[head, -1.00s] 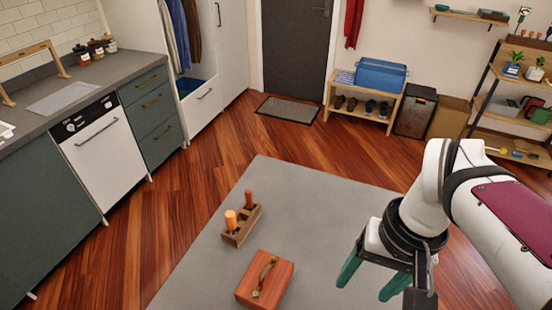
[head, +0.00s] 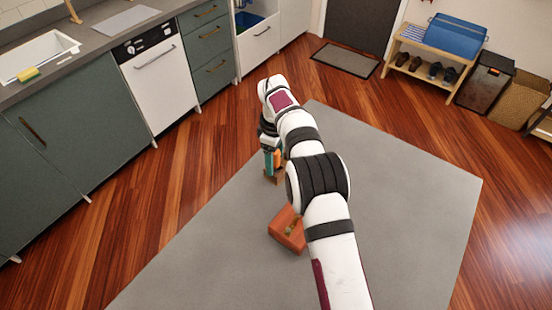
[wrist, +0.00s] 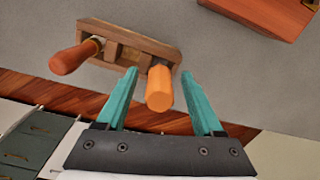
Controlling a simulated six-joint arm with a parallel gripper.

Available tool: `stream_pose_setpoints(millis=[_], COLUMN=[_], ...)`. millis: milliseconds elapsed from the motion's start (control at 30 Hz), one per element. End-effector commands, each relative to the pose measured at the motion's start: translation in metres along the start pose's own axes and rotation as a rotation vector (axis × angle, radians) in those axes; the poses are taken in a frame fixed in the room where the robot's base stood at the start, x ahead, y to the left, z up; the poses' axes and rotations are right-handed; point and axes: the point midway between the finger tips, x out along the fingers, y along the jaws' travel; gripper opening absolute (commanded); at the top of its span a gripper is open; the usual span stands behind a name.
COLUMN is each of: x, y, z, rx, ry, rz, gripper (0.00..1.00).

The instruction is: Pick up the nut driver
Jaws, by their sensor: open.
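A tool with an orange faceted handle, which looks like the nut driver (wrist: 160,90), stands in a wooden rack (wrist: 128,40). The gripper is open, with visible gaps on both sides of the handle. Its shaft is hidden below the handle. A second tool with a red-brown handle (wrist: 72,58) stands at the rack's left, outside the fingers. In the head view my gripper (head: 271,162) is at the rack, which my arm partly hides.
A reddish wooden box (head: 285,232) with a brass handle lies on the grey mat (head: 410,200), partly behind my arm; it also shows in the wrist view (wrist: 285,8). The mat's right side is clear. Cabinets (head: 75,150) stand beyond the mat at left.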

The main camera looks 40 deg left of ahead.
Motion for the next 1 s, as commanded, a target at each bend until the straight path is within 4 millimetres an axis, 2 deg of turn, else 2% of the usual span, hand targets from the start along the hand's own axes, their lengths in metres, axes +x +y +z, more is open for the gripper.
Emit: stream_pose_setpoints(millis=[200, 500, 600, 1000], x=[0.0018, 0.0013, 0.0012, -0.0001], y=[0.0002, 0.0003, 0.0003, 0.0005], z=[0.0001, 0.0001, 0.0001, 0.0], rx=[0.001, 0.002, 0.002, 0.002], ry=[0.001, 0.001, 0.001, 0.002], rz=[0.0, 0.001, 0.001, 0.001], gripper=[0.69, 0.15, 0.0, 0.0])
